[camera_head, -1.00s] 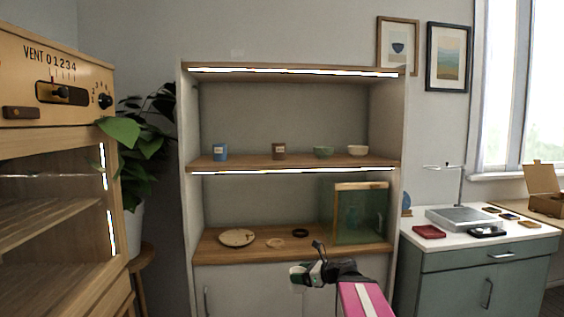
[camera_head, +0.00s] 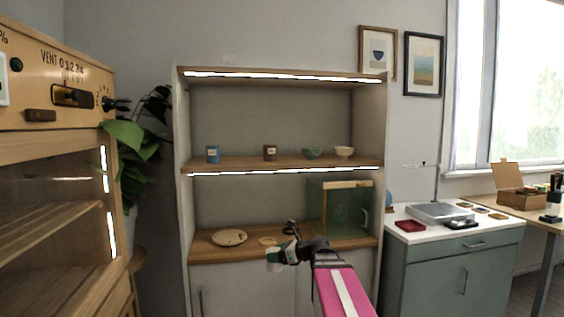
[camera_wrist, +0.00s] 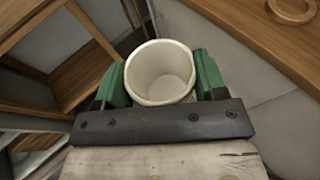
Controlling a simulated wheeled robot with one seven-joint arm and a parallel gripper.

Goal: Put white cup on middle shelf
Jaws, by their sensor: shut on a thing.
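The white cup (camera_wrist: 160,72) is between the green fingers of my gripper (camera_wrist: 160,80) in the wrist view, its open mouth facing the camera and its inside empty. In the head view my gripper (camera_head: 276,258) is in front of the lower part of the shelf unit, at about the height of the lowest wooden board's front edge. The cup (camera_head: 273,267) shows there only as a small pale patch. The middle shelf (camera_head: 230,163) is above and beyond my gripper.
The lower board has a plate (camera_head: 229,238) and a green glass box (camera_head: 338,210). A wooden cabinet (camera_head: 60,160) stands close at left.

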